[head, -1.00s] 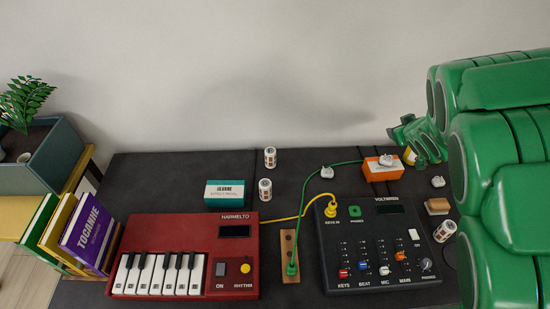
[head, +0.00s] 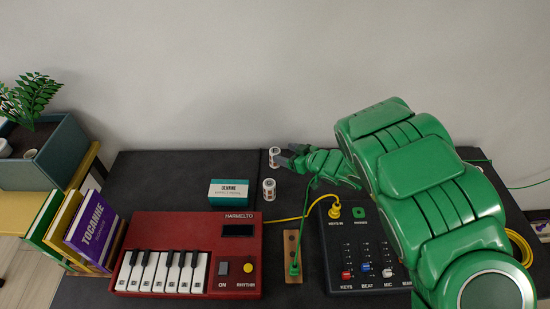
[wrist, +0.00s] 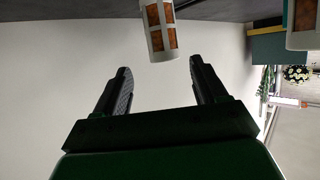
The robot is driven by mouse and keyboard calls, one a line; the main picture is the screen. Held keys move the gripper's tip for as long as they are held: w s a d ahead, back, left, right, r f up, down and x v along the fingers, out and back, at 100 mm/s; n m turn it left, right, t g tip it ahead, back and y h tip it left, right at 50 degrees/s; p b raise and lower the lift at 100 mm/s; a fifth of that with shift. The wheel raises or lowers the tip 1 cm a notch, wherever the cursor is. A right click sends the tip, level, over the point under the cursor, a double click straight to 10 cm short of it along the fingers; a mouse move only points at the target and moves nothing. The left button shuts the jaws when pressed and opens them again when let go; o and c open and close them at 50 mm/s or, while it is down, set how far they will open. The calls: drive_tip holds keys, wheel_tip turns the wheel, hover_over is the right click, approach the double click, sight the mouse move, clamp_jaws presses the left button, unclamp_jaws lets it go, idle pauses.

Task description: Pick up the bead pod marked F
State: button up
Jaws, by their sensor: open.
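Two small white bead pods with brown windows stand upright on the dark table near the wall: a far one (head: 274,157) and a nearer one (head: 269,189). No letter F is readable on either. My gripper (head: 288,156) is open and empty beside the far pod, just to its right. In the wrist view, my gripper's dark fingers (wrist: 160,68) are spread apart. One pod (wrist: 158,30) is ahead of them, roughly centred in the gap. Another pod (wrist: 303,25) is cut off at the upper right.
A teal and white box (head: 229,193) stands left of the pods. A red keyboard (head: 190,255) and a black mixer (head: 350,250) stand in front, with a yellow cable (head: 285,219) and green cable between. Books (head: 92,230) stand at left. My arm covers the table's right side.

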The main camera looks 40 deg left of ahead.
sight(277, 152)
drive_tip(key=shift+x, duration=1.05)
drive_tip(key=shift+s+x, duration=0.15)
drive_tip(key=shift+x, duration=1.2)
drive_tip(key=shift+s+x, duration=0.15)
drive_tip(key=shift+x, duration=1.15)
drive_tip(key=c, duration=1.1)
drive_tip(key=shift+o, duration=0.2)
